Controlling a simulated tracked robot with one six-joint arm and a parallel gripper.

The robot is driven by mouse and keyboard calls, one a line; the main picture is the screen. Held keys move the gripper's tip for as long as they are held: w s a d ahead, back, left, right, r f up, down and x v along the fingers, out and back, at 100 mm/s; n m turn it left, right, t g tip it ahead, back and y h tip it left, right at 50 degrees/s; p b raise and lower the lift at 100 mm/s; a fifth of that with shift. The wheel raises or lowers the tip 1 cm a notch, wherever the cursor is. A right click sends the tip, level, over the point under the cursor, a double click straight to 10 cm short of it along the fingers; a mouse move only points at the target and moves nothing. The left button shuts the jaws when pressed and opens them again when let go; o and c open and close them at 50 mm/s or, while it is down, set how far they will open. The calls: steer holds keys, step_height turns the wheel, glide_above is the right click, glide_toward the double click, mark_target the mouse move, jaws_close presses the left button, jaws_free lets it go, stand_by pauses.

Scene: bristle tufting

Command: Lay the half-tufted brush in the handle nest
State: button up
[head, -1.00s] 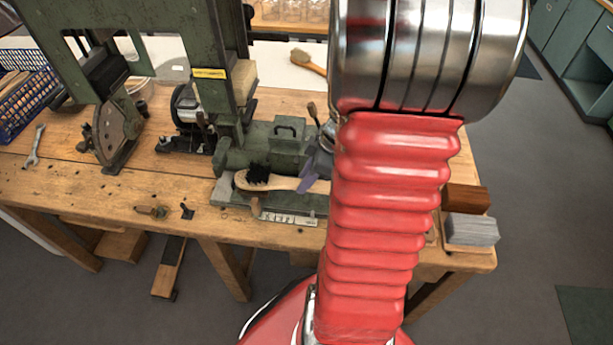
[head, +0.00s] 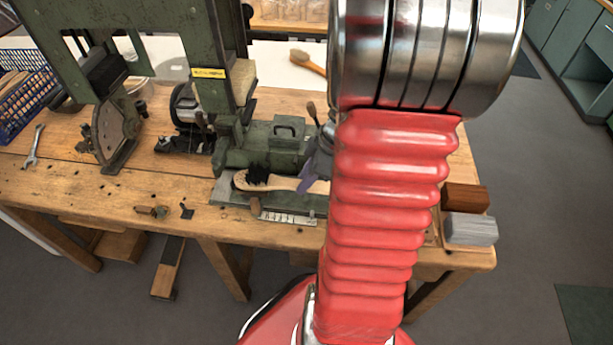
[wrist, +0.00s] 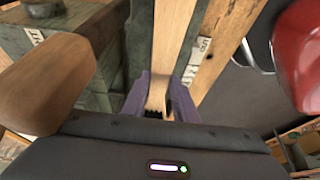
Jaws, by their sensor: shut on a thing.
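The half-tufted brush (head: 284,184) has a pale wooden body with a dark tuft patch at its left end. It lies roughly level along the front of the green machine, tuft upward. My gripper (head: 312,178) has purple fingers closed on its handle, to the right of the tufts. In the wrist view the handle (wrist: 160,88) passes between the purple fingers of my gripper (wrist: 162,105). The handle nest cannot be clearly made out; the brush is at the machine's front fixture, and I cannot tell whether it touches it.
The green machine (head: 275,148) stands behind the brush, with a marked scale strip (head: 290,217) below. A wooden knob (wrist: 45,80) is close at left in the wrist view. Another brush (head: 308,63) lies at the back. Wood and grey blocks (head: 470,229) are at the right.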

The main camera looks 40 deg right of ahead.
steer(key=shift+s+f, duration=0.15)
steer(key=shift+f, duration=0.45)
stand_by(1.1)
steer(key=o, duration=1.2)
steer(key=shift+c, duration=0.2)
steer(key=shift+o, duration=0.6)
steer(key=shift+o, duration=1.4)
steer(key=shift+r, duration=3.6)
